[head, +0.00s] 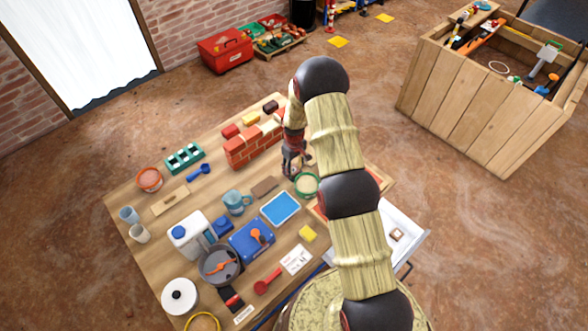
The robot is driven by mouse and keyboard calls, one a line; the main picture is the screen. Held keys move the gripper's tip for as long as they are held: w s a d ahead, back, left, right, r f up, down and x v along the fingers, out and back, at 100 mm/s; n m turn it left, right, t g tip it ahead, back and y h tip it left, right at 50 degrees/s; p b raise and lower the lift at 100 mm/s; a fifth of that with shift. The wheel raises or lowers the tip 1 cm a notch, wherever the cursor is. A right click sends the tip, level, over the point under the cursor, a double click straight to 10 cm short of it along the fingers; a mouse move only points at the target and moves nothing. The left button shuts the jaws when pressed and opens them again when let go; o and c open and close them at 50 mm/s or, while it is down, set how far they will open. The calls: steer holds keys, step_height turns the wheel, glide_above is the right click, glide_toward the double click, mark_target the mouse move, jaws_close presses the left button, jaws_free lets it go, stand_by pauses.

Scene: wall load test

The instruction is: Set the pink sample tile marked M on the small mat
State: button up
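I cannot make out a pink tile marked M in the head view. A small pale square piece with a brownish centre (397,235) lies in the white tray (414,247) at the table's right side; I cannot tell what it is. A blue flat rectangle with a pale edge (280,207) lies mid-table; I cannot tell if it is the small mat. My gripper (291,172) points down beside the brick wall's right end, just left of a green-rimmed round sieve or dish (306,184). Its fingers are too small and dark to read. My arm hides part of the table's right side.
The small brick wall (254,144) stands at the table's back. A blue box (251,240), a grey pan (219,265), a white jug (191,236) and a blue mug (236,201) crowd the middle and front. A wooden crate (486,101) stands on the floor at right.

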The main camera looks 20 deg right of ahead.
steer(key=shift+o, duration=0.6)
steer(key=shift+r, duration=0.1)
step_height(320, 180, up, 12)
steer(key=p, duration=0.3)
step_height(320, 180, up, 17)
steer(key=t, duration=0.1)
glide_above(294, 170)
steer(key=s+a, duration=0.3)
steer(key=s+a+r+m+t, duration=0.1)
steer(key=s+a+r, duration=0.1)
steer(key=s+r, duration=0.35)
steer(key=s+a+r+m+t, duration=0.1)
steer(key=s+a+r, duration=0.1)
steer(key=r, duration=0.6)
steer(key=s+a+r+t, duration=0.1)
steer(key=s+r, duration=0.2)
steer(key=s, duration=0.5)
steer(key=s+a+r+m, duration=0.1)
steer(key=s+r, duration=0.3)
steer(key=s, duration=0.5)
steer(key=s+a+r+t, duration=0.1)
steer(key=s+a+r, duration=0.2)
steer(key=s, duration=0.5)
steer(key=shift+s+r+m+t, duration=0.3)
steer(key=shift+s+r, duration=0.05)
steer(key=shift+r, duration=0.15)
steer(key=shift+a, duration=0.1)
